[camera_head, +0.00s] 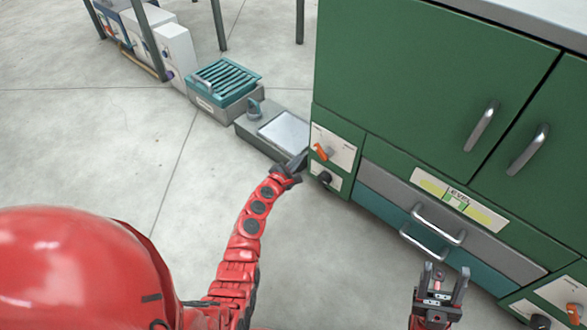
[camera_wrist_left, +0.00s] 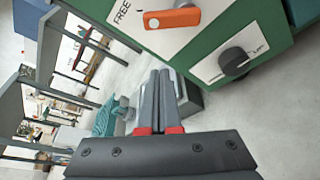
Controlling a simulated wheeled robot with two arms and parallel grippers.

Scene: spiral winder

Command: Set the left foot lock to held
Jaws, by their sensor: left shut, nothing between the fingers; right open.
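The left foot lock's orange lever (camera_head: 321,151) sits on a white plate at the lower left corner of the green cabinet, above a black knob (camera_head: 325,178). In the left wrist view the lever (camera_wrist_left: 178,18) lies beside the printed word FREE, and the black knob (camera_wrist_left: 234,61) is right of it. The other label is not readable. My left gripper (camera_head: 301,158) is shut and empty, just left of the plate; in the wrist view its fingertips (camera_wrist_left: 160,76) are below the lever, apart from it. My right gripper (camera_head: 445,270) is open before the drawers.
The green cabinet (camera_head: 400,80) has door handles and two protruding drawer handles (camera_head: 438,224). Another orange lever (camera_head: 573,313) is at its lower right. A grey unit with a pale top (camera_head: 285,132) and a teal slatted box (camera_head: 222,85) stand left of the cabinet.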

